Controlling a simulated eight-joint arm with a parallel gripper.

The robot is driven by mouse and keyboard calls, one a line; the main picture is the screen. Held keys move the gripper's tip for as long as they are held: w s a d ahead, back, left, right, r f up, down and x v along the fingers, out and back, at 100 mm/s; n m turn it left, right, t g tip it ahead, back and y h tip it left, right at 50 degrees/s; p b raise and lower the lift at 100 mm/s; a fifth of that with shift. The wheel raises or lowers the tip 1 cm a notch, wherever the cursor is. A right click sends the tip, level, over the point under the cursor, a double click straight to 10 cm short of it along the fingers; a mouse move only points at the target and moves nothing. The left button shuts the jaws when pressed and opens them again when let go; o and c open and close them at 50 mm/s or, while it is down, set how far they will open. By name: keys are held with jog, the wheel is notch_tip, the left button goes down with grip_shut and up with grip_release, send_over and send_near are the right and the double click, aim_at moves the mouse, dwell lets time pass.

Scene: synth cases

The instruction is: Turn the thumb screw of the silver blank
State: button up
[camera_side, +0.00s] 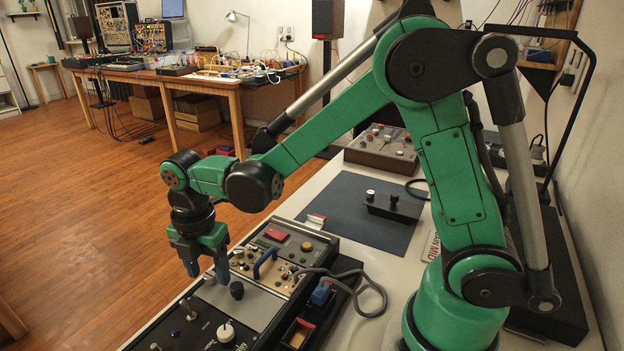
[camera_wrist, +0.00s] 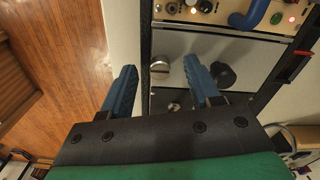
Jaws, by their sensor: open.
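The silver blank (camera_wrist: 190,46) is a plain metal plate in the panel row; it also shows in the side view (camera_side: 262,308). Its thumb screw (camera_wrist: 160,67) is a small round metal head at the plate's left edge in the wrist view. In the side view I cannot make the screw out by the fingers. My gripper (camera_wrist: 160,66) is open, with a blue finger on each side of the screw in that picture and nothing between them. In the side view my gripper (camera_side: 207,273) points down over the plate's far end. Contact with the screw cannot be told.
A black knob (camera_wrist: 223,75) stands on the plate, right of the right finger. A panel with a blue handle (camera_side: 265,263) lies beyond the plate, and a black panel with metal toggles and a knob (camera_side: 226,332) lies nearer. A grey cable (camera_side: 372,285) loops at right.

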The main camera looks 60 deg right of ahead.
jog(key=shift+f, duration=0.15)
grip_shut()
